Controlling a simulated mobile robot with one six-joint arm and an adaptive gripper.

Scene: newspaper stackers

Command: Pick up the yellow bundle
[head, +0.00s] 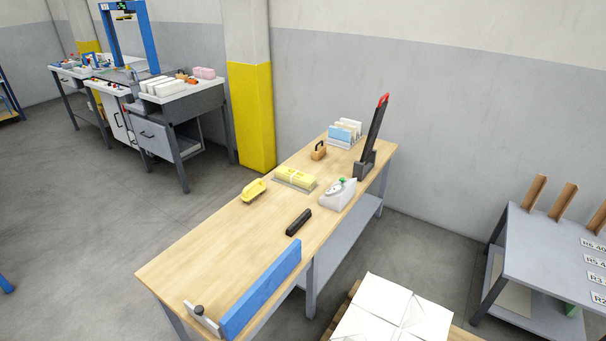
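A yellow bundle (295,177) lies on a thin grey tray or mat (281,186) near the far part of the wooden workbench (215,242). It looks like a flat block with a lighter band or label on top. A second, smaller yellow object (254,190) with a handle-like shape sits to its left, apart from it, near the bench's left edge. My gripper is not in view.
Beside the bundle stand a grey-white dispenser (338,194), a small brown block with a handle (319,151) and a tall black tool (373,134). A black bar (299,222) lies nearer. A blue guide (262,290) lines the near right edge. The near bench middle is clear.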

